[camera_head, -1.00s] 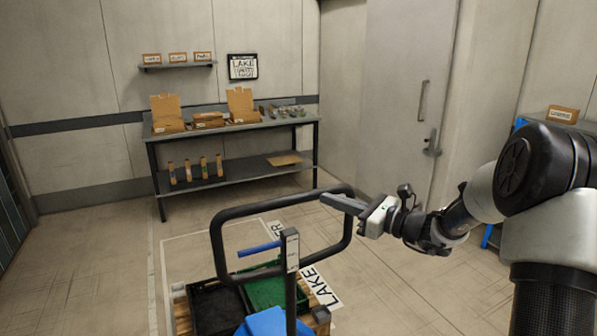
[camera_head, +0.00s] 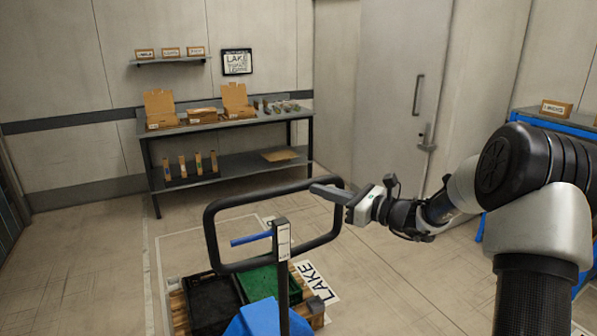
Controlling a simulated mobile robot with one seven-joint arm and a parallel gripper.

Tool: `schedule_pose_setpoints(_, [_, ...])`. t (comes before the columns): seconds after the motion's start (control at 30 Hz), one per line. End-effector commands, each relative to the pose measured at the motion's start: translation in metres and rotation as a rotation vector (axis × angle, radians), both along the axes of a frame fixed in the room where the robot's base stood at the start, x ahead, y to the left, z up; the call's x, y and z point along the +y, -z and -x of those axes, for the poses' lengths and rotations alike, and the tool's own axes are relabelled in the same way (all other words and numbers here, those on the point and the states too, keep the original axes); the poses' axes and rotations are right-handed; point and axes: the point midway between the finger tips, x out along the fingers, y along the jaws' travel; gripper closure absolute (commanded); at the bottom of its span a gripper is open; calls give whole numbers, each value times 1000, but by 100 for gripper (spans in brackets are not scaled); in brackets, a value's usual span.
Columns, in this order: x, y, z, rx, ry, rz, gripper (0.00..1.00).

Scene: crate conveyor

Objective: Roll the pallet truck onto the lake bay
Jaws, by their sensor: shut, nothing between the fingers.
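The pallet truck (camera_head: 262,322) stands in front of me, with a blue body, an upright post and a black loop handle (camera_head: 209,232). A blue lever (camera_head: 251,239) sticks out left of the post. The truck is under a wooden pallet (camera_head: 178,309) carrying a black crate (camera_head: 213,304) and a green crate (camera_head: 262,284). The lake bay (camera_head: 318,281) is a floor marking with a white label reading LAKE, right of the pallet. My gripper (camera_head: 318,188) is shut and empty at the handle's upper right; whether it touches the handle I cannot tell.
A grey workbench (camera_head: 228,122) with open cardboard boxes stands at the back wall, below a LAKE sign (camera_head: 237,62). A grey door (camera_head: 390,90) is right of it. A blue-framed shelf (camera_head: 545,115) is at far right. Floor at left is clear.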

Motion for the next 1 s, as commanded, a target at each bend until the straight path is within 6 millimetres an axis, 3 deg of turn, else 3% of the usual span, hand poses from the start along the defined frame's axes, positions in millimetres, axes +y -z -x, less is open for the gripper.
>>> schedule_pose_setpoints(1.0, [19, -6, -35, -8, 2, -5, 100])
